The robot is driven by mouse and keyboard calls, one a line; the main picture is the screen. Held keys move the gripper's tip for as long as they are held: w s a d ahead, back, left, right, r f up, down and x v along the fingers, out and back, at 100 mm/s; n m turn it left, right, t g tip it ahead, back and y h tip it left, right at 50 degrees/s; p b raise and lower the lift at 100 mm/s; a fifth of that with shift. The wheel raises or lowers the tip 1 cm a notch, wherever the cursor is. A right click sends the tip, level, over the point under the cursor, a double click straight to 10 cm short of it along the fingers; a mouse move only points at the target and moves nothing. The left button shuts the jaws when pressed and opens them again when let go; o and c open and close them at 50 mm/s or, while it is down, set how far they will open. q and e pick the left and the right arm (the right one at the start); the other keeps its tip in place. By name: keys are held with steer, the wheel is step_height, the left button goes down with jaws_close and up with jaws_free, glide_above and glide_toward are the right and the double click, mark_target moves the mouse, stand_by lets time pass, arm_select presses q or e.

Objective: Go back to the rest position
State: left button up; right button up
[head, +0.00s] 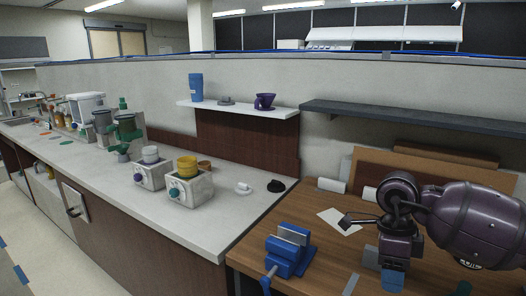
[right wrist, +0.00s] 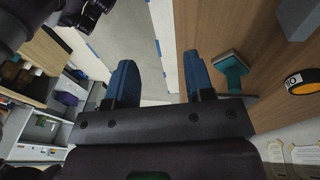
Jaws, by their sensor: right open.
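My right arm, purple and dark, comes in at the right of the head view, folded over the wooden workbench (head: 320,236). Its gripper (head: 392,280) hangs low at the bottom right, blue fingers pointing down. In the right wrist view the two blue fingers of the right gripper (right wrist: 160,62) stand well apart with nothing between them. Floor and a cabinet edge show beyond the gap. My left gripper is in neither view.
A blue vise (head: 288,252) stands on the workbench, left of my right gripper. A teal-headed tool (right wrist: 231,68) and a black-and-orange roll (right wrist: 302,82) lie on a wooden surface in the wrist view. A dark shelf (head: 405,114) hangs above the bench. A pale counter (head: 105,170) carries grinders.

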steer(key=s+a+f+m+t+y, duration=0.15)
steer(key=s+a+m+y, duration=0.3)
steer(key=a+y, duration=0.5)
steer(key=s+a+f+m+y, duration=0.3)
steer(key=s+a+m+y, duration=0.15)
steer(key=a+y, duration=0.45)
steer(key=w+d+f+m+t+h, duration=0.1)
steer(key=d+f+m+t+h, duration=0.4)
steer(key=m+t, duration=0.6)
steer(key=w+d+f+m+t+h, duration=0.2)
steer(key=d+f+m+t+h, duration=0.35)
steer(key=m, duration=0.95)
steer(key=s+d+f+m+g+h, duration=0.2)
steer(key=s+d+f+m+h, duration=0.1)
steer(key=s+d+f+m, duration=0.2)
steer(key=s+d+f+m+g+h, duration=0.2)
steer(key=s+d+f+m+h, duration=0.2)
steer(key=s+f+m, duration=0.3)
step_height(320, 180, down, 2)
steer(key=shift+s+d+f+h, duration=0.25)
steer(key=shift+s+d, duration=0.35)
steer(key=shift+s, duration=0.65)
steer(key=shift+r, duration=0.1)
